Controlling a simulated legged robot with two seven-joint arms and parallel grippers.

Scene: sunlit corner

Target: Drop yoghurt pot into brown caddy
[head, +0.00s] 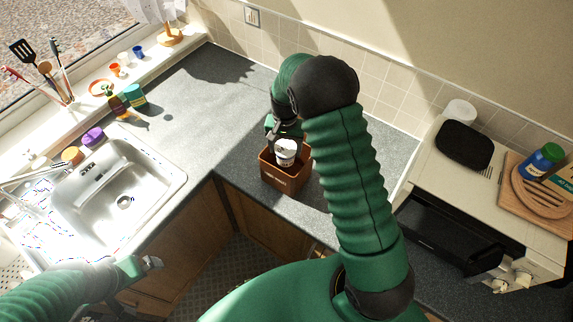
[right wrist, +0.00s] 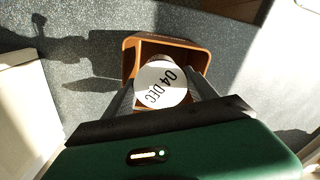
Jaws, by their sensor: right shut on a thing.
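The yoghurt pot (head: 286,150) has a white lid and sits between the fingers of my right gripper (head: 287,136), which is shut on it. In the right wrist view its lid (right wrist: 162,84) reads "04 DEC". The brown caddy (head: 285,179) stands on the grey worktop in the corner, and the pot is over its opening or partly inside it; I cannot tell how deep. In the right wrist view the caddy rim (right wrist: 170,38) shows behind the pot. My left gripper (head: 152,263) is low at the left, away from the caddy, and its fingers are too small to judge.
A steel sink (head: 125,190) lies to the left, with bottles and a sponge behind it. A toaster oven (head: 450,220) with a black item on top stands to the right. The worktop (head: 190,100) behind the sink is mostly clear.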

